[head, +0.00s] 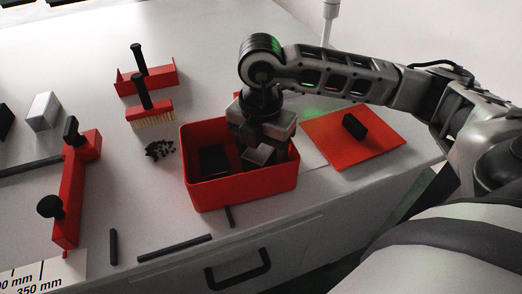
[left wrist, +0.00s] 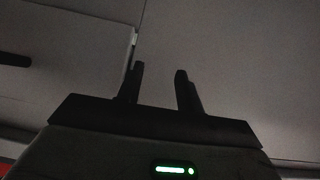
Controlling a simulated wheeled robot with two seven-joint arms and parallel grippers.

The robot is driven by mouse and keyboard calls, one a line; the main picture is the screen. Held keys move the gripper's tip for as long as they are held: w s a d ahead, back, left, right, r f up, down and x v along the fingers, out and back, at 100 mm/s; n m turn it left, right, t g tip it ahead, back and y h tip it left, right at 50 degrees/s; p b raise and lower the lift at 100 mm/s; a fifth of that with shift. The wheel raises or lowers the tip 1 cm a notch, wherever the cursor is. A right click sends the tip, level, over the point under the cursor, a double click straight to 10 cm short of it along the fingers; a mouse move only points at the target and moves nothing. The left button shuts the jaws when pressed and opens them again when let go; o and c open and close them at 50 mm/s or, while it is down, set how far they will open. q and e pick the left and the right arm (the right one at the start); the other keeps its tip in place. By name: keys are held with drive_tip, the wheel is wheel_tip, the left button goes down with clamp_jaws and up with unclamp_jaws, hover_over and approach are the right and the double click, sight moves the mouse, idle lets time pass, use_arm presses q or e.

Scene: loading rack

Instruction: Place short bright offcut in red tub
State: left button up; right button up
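The red tub (head: 243,190) stands near the front edge of the bench in the head view. My right gripper (head: 258,150) points down into it, its body just above the rim. The short bright offcut (head: 259,154), a small light-grey block, shows tilted inside the tub, directly at the gripper's fingers. The fingers are dark against the tub's inside, so I cannot tell whether they grip it. A dark block (head: 213,161) lies in the left part of the tub. My left gripper (left wrist: 159,80) is open and empty in the left wrist view; it is out of the head view.
A red mat (head: 345,148) with a black block (head: 354,126) lies right of the tub. A brush (head: 151,110), a red dustpan (head: 158,77), dark crumbs (head: 160,149), a light block (head: 43,111) and a red fixture (head: 72,195) stand left. Dark bars (head: 175,247) lie in front.

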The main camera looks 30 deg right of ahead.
sight(261, 148)
wheel_tip(261, 148, up, 12)
drive_tip(key=shift+r, duration=0.2)
idle(0.4)
drive_tip(key=shift+f, duration=0.1)
idle(0.4)
